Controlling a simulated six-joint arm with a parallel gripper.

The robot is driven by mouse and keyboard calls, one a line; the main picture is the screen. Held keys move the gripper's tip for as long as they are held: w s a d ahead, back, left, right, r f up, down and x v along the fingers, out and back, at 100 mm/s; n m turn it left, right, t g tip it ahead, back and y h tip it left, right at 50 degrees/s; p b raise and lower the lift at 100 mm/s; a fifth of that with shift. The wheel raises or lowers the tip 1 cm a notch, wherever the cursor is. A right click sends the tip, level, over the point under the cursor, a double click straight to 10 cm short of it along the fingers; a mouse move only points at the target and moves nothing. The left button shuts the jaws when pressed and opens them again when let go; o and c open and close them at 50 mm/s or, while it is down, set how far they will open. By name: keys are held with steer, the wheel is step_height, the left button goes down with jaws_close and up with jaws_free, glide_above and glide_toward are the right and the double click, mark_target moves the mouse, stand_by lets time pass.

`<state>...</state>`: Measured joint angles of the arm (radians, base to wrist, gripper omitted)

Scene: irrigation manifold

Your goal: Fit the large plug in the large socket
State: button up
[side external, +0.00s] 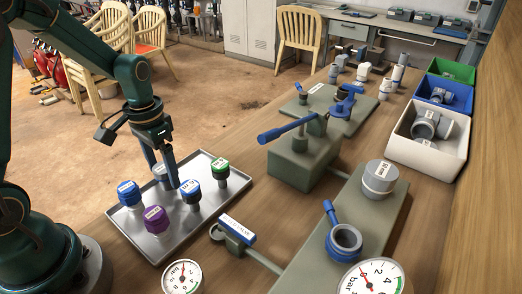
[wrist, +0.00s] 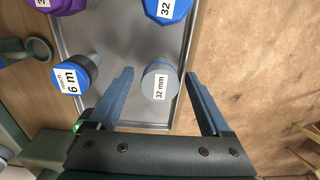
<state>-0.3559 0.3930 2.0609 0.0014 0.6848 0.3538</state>
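Several capped plugs stand on a metal tray (side external: 150,245). A grey plug marked 32 mm (wrist: 160,82) stands between my open fingers, with a visible gap on each side; in the side view my fingers partly hide it. My gripper (wrist: 159,73) is open and empty, pointing down over the tray; it also shows in the side view (side external: 166,180). A blue plug (side external: 128,193) also reads 32. A purple plug (side external: 156,220), a blue-and-black plug (side external: 191,191) and a green-topped plug (side external: 220,167) stand around it. An open round socket (side external: 345,240) with a blue lever sits on the grey manifold.
A large grey cap (side external: 380,178) stands on the manifold behind the open socket. A blue-handled valve block (side external: 300,160) stands right of the tray. Pressure gauges (side external: 183,278) are at the front. Green, blue and white bins (side external: 430,150) line the right.

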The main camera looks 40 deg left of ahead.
mark_target(162, 167)
step_height(162, 167, up, 12)
steer(key=s+d+r+t, duration=0.1)
steer(key=s+d+t, duration=0.4)
steer(key=s+d, duration=0.4)
steer(key=shift+t, duration=0.3)
stand_by(0.7)
steer(key=shift+c, duration=1.1)
